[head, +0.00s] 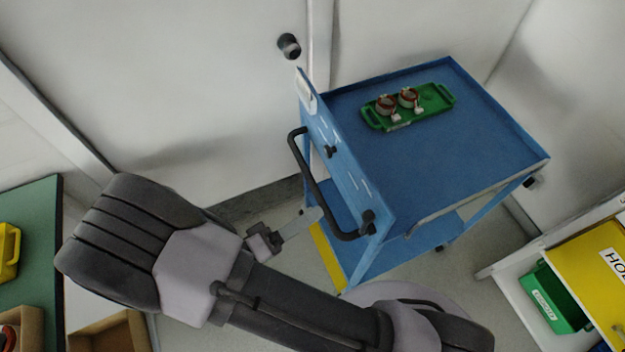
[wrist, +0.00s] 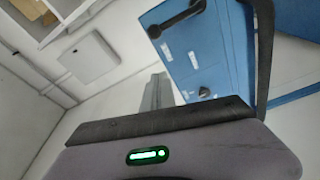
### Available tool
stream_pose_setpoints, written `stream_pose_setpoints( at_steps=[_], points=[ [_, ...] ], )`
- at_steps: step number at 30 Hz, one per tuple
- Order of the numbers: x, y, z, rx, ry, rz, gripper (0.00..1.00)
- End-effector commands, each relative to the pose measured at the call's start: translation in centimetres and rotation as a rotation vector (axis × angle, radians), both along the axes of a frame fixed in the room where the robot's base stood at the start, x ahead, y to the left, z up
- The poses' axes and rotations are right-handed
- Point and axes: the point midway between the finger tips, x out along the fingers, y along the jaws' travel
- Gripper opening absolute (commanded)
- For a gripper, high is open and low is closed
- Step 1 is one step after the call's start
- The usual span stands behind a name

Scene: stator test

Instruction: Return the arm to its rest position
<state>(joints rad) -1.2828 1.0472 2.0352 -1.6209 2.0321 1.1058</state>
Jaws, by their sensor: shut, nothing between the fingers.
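My arm reaches across the lower part of the head view, folded in front of the blue cart. My gripper (head: 312,217) points up and right, close to the cart's black handle in the picture; I cannot tell the exact gap. It is shut and empty. In the wrist view the grey fingers (wrist: 157,92) show beyond the dark edge of my wrist, together and with nothing between them.
The blue cart (head: 440,150) carries a green tray (head: 436,100) with two stators (head: 409,98). Its black handle (head: 318,190) faces my arm. White walls stand behind.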

Motion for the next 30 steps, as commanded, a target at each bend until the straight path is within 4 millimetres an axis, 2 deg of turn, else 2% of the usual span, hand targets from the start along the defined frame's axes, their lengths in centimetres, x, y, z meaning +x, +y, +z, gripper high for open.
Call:
stream_pose_setpoints(
  at_steps=[3,5,8,9,12,14,16,18,21,25,30],
  points=[
    [0.1,-0.2,0.1,0.005,0.005,-0.011,0.0],
    [0.3,-1.1,0.8,0.031,0.04,-0.071,0.0],
    [0.3,-5.0,3.3,0.174,0.198,-0.31,0.0],
    [-0.2,-7.0,4.3,0.277,0.288,-0.425,0.0],
    [-2.4,-10.7,6.2,0.623,0.485,-0.625,0.0],
    [-3.7,-11.7,7.2,0.867,0.552,-0.673,0.0],
    [-4.6,-12.0,8.4,1.161,0.568,-0.65,0.0],
    [-4.6,-11.8,10.0,1.424,0.511,-0.559,0.0],
    [-3.9,-11.7,12.7,1.678,0.352,-0.376,0.0],
    [-2.9,-12.2,15.7,1.809,0.162,-0.189,0.0],
    [-2.5,-12.4,16.8,1.836,0.095,-0.122,0.0]
  ],
)
